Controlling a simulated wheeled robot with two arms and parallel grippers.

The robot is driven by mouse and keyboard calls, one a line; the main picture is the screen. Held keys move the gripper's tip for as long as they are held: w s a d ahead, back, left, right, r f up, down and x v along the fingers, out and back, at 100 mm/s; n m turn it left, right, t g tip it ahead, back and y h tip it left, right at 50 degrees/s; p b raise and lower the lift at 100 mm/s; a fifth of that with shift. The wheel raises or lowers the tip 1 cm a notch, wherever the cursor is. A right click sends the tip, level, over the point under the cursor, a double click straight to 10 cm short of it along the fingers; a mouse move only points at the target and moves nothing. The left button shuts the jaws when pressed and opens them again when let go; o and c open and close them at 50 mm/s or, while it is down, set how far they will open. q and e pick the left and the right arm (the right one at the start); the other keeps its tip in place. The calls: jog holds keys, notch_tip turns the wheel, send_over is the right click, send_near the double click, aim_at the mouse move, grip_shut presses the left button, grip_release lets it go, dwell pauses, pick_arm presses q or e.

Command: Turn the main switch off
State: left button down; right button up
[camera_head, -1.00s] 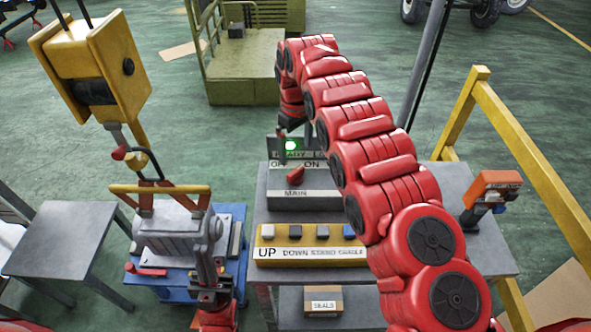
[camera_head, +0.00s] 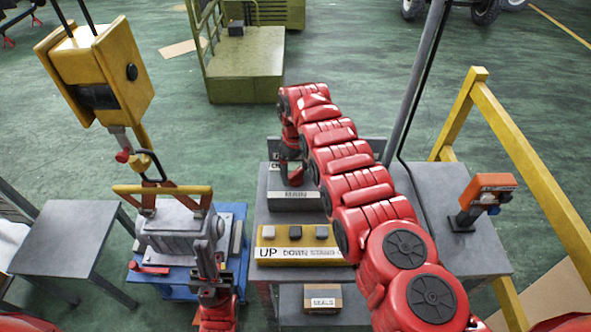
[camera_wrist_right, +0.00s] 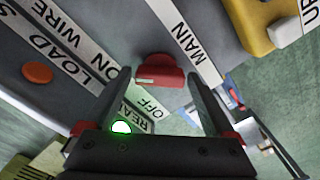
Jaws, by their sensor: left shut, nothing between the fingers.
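The main switch is a red knob (camera_wrist_right: 158,70) on a grey box with a MAIN label (camera_head: 293,200). ON and OFF labels sit beside the knob in the right wrist view. My right gripper (camera_wrist_right: 161,78) is open, with one finger on each side of the knob in that view. I cannot tell whether either finger touches it, nor which way the knob points. In the head view my right arm and gripper (camera_head: 292,176) hide the knob. My left gripper (camera_head: 208,262) is shut and empty, in front of the grey motor-like unit (camera_head: 175,230).
A green lamp (camera_wrist_right: 121,127) is lit beside the READY label. A yellow button box (camera_head: 300,258) stands in front of the switch box. A yellow hoist (camera_head: 98,75) hangs at left. A yellow rail (camera_head: 530,170) and an orange-headed device (camera_head: 487,190) are at right.

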jog(key=c, duration=1)
jog(key=shift+f+n+b, duration=0.15)
jog(key=shift+n+b, duration=0.55)
jog(key=shift+b, duration=0.2)
jog(key=shift+c, duration=0.2)
jog(key=n+b, duration=0.5)
jog(key=b, duration=0.1)
jog(key=shift+f+b, duration=0.1)
jog(key=shift+b, duration=0.25)
jog(key=shift+n+b, duration=0.35)
jog(key=shift+n, duration=0.15)
jog(key=shift+n+b, duration=0.4)
jog(key=shift+n, duration=0.5)
jog(key=shift+r+n, duration=0.25)
jog(key=shift+n, duration=0.75)
jog(key=n, duration=0.3)
jog(key=shift+n, duration=1.9)
